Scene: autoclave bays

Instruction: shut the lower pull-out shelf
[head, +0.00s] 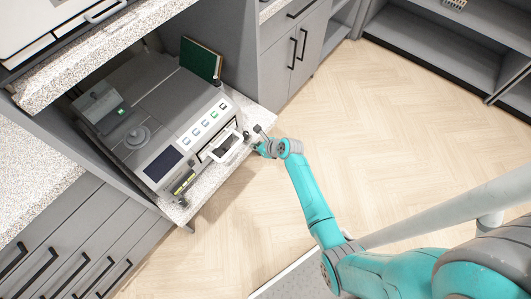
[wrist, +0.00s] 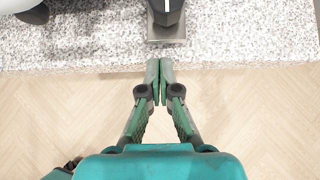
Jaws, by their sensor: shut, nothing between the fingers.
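The lower pull-out shelf (head: 205,188) is a speckled stone-like slab, standing out from the grey cabinet with a grey autoclave (head: 150,120) on it. Its front edge runs across the top of the wrist view (wrist: 90,52). My gripper (head: 257,145) is at this front edge, towards the shelf's right end. In the wrist view my gripper (wrist: 159,64) has its fingers together and empty, with the tips at the edge. I cannot tell whether they touch it.
A dark part with a metal foot (wrist: 166,22) stands on the shelf just beyond my fingertips. A speckled upper shelf (head: 105,45) is above. Grey drawers (head: 75,245) are at lower left. The wooden floor (head: 370,130) to the right is clear.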

